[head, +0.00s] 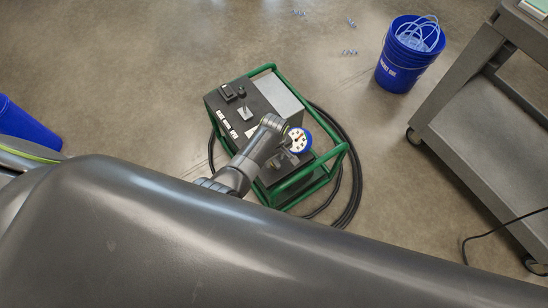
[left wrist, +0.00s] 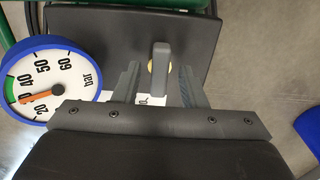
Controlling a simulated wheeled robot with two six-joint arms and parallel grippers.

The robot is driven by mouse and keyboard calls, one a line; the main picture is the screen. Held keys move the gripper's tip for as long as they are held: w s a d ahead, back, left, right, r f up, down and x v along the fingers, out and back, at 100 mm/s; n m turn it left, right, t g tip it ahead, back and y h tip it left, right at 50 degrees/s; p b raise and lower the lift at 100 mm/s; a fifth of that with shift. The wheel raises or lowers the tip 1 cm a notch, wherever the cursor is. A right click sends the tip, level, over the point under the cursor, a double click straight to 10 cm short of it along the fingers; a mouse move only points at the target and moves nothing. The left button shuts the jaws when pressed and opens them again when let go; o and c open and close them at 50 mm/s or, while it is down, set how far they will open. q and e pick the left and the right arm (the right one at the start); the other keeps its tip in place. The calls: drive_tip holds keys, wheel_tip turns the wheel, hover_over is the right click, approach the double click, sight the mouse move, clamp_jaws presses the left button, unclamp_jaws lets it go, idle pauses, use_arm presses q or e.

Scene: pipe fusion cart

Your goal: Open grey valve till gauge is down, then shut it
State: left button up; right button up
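The grey valve lever (left wrist: 161,70) stands upright in the left wrist view, with a bit of brass behind it. My left gripper (left wrist: 158,82) is open, one finger on each side of the lever, with visible gaps on both sides. The pressure gauge (left wrist: 57,84) has a blue rim and a white bar dial. Its orange needle points left, between the 20 and the partly hidden mark below 40. The gauge also shows in the head view (head: 298,140), on the cart beside my left wrist. The lever is hard to make out there. My right gripper is out of view.
The green-framed cart (head: 341,150) has a dark control panel and a black hose coiled round it. A blue bucket (head: 397,72) stands at the upper right, near a grey trolley (head: 470,110). Another blue container (head: 25,127) is at the left. Blue scraps lie on the floor.

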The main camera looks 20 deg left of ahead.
use_arm(q)
clamp_jaws()
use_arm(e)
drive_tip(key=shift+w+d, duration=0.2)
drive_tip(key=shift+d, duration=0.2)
